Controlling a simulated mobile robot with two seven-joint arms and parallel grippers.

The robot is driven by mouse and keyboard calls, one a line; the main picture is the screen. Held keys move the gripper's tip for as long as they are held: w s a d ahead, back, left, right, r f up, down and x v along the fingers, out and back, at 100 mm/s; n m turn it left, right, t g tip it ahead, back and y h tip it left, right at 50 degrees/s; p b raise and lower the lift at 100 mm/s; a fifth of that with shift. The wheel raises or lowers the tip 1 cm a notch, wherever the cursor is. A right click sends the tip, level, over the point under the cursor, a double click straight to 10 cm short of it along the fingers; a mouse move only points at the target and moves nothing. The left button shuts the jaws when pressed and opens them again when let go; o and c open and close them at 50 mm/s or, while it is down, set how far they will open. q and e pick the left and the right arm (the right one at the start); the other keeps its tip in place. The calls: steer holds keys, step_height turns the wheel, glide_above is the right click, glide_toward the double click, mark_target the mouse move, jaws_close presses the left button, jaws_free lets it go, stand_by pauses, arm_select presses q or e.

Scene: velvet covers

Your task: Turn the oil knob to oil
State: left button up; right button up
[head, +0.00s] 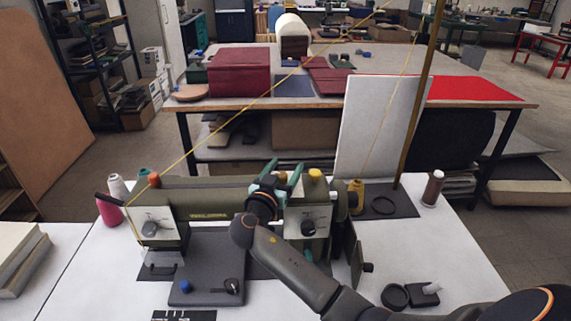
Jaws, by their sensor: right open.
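The olive-green sewing machine (210,197) stands on the white table. A pale panel with a dark round knob (308,228) is on its right part. Another pale panel with a dark knob (150,228) is on its left end. The lettering is too small to read, so I cannot tell which is the oil knob. My right gripper (283,174) is open, its teal fingers above the machine's top, left of a yellow cap (315,174). Its wrist and arm hide part of the machine's middle and right. I see nothing between the fingers. My left gripper is not in view.
A yellow thread runs up from the machine to a tall pole (417,115). Black parts (395,296) lie front right.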

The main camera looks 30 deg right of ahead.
steer(key=shift+w+d, duration=0.1)
steer(key=shift+d, duration=0.1)
jaws_close()
stand_by(0.6)
